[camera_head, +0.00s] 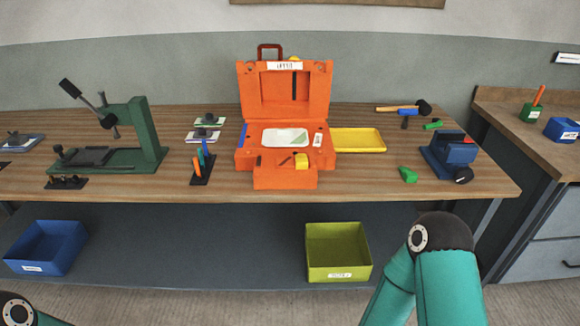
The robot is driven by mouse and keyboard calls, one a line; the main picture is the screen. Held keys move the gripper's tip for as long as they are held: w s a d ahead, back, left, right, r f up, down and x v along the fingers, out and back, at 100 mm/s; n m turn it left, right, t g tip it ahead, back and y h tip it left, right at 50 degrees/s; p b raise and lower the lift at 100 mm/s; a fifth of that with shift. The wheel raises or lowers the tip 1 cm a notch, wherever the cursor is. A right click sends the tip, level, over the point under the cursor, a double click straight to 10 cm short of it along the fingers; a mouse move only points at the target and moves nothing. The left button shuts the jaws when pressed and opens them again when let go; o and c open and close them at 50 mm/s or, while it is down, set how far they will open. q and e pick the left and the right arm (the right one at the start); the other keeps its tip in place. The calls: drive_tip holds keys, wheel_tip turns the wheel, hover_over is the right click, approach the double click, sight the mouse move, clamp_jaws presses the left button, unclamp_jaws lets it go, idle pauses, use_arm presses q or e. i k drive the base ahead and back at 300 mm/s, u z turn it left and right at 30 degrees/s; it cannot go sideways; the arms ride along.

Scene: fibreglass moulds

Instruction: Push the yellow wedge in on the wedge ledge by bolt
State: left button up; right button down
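An orange two-part mould (285,82) stands open on the wooden bench, its back half upright and its front half lying flat. A small yellow block, which looks like the yellow wedge (301,161), sits at the front right of the flat half, above the orange front step (285,181). How deep it sits cannot be told. Another small yellow piece (295,59) shows at the top edge of the upright half, partly hidden by a white label. Bolts are too small to make out surely. Neither gripper is in view; only teal links of my arms show at the bottom.
A yellow tray (358,140) lies right of the mould, with a hammer (404,108), a green wedge-shaped piece (408,175) and a blue vice (452,155) beyond. A green press (140,136) and a tool rack (203,166) stand left. Bins (338,251) sit below.

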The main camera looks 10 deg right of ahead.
sight(302, 161)
drive_tip(key=i, duration=1)
